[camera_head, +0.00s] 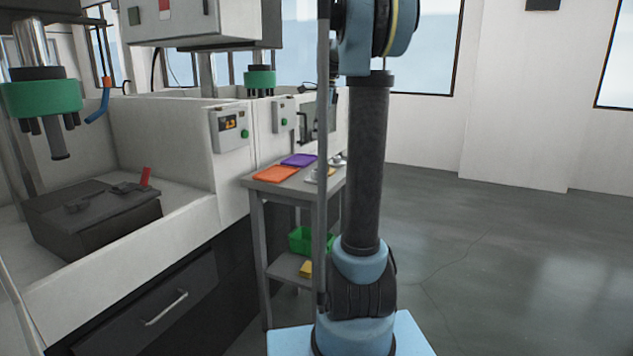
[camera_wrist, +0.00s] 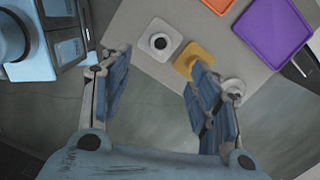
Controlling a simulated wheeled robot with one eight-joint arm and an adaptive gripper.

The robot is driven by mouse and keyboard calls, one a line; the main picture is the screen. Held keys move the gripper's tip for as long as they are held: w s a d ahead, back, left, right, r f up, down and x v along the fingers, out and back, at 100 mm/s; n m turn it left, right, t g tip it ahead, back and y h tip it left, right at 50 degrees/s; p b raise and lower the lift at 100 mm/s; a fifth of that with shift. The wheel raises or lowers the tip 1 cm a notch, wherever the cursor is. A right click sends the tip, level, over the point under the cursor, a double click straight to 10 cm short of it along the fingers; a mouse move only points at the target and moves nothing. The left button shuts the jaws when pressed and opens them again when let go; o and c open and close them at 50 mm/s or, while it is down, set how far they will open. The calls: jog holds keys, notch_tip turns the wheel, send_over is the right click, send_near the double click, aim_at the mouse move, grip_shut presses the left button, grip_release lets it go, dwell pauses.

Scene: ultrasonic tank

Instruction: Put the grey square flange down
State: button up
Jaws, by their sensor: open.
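The pale grey square flange (camera_wrist: 172,38), with rounded corners and a dark round hole, lies on the grey table top (camera_wrist: 125,22) in the wrist view. My gripper (camera_wrist: 162,64) is open, with its two fingers spread wide and nothing between them. The flange lies just beyond the fingertips, apart from both fingers as far as I can tell. In the head view small pale parts (camera_head: 318,176) show at the table's right end, partly behind my arm; my gripper cannot be made out there.
A yellow part (camera_wrist: 187,62) sits beside the flange, partly behind the right finger. An orange tray (camera_head: 276,174) and a purple tray (camera_head: 299,160) lie on the table. A green bin (camera_head: 300,240) stands below.

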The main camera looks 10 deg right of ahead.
send_over(316, 175)
jog(key=w, duration=0.2)
jog(key=f, duration=1)
jog(key=shift+s+d, duration=0.15)
jog(key=shift+d, duration=0.15)
jog(key=shift+f, duration=2.7)
grip_shut()
